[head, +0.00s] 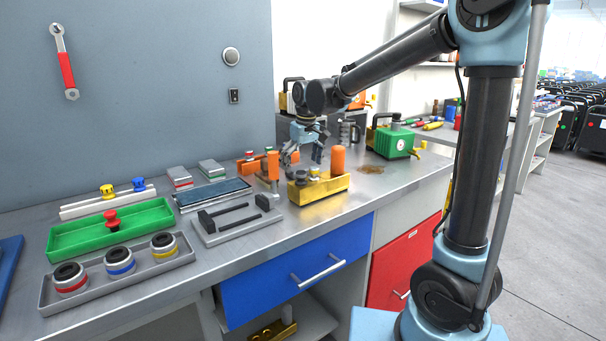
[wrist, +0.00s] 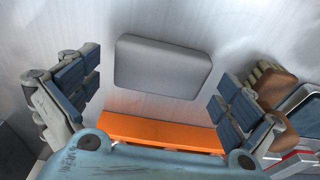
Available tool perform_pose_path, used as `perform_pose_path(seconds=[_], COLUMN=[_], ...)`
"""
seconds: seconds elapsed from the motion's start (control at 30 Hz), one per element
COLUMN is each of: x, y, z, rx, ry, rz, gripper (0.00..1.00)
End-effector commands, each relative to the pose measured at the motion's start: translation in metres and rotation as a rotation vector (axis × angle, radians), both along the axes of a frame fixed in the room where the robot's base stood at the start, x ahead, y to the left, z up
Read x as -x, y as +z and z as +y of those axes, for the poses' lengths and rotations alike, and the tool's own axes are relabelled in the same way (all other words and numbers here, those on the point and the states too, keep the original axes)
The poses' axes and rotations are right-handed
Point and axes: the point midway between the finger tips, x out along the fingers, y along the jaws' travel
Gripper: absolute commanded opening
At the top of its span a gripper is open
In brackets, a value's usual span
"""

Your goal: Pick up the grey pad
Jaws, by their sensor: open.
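The grey pad (wrist: 163,68) is a rounded flat block on the shiny metal surface in the wrist view, between and beyond my open fingers. An orange block (wrist: 160,133) lies nearer to my wrist, just below the pad in that view. My gripper (head: 303,157) points down above the workbench in the head view, by the yellow fixture; it also shows in the wrist view (wrist: 158,97). Its fingers are spread on both sides of the pad, with nothing between them that I can see held. I cannot make out the pad in the head view.
A yellow fixture with an orange cylinder (head: 338,159) stands just in front of my gripper. Orange-topped parts (head: 271,164) stand to its left. A green machine (head: 392,142) is to the right. Trays, including a green one (head: 147,222), fill the bench's left side.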

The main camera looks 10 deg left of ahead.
Motion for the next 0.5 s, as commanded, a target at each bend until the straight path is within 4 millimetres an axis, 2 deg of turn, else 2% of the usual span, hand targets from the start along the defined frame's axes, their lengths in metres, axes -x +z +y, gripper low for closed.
perform_pose_path(seconds=[0.27,0.4,0.43,0.5], x=[0.0,0.0,0.0001,0.0], y=[-0.0024,-0.0023,-0.0022,-0.0022], z=[0.0002,0.0002,0.0001,0.0], rx=[0.0,0.0,0.0,0.0], ry=[0.0,0.0,0.0,0.0], rz=[0.0,0.0,0.0,0.0], gripper=[1.0,0.71,0.67,0.66])
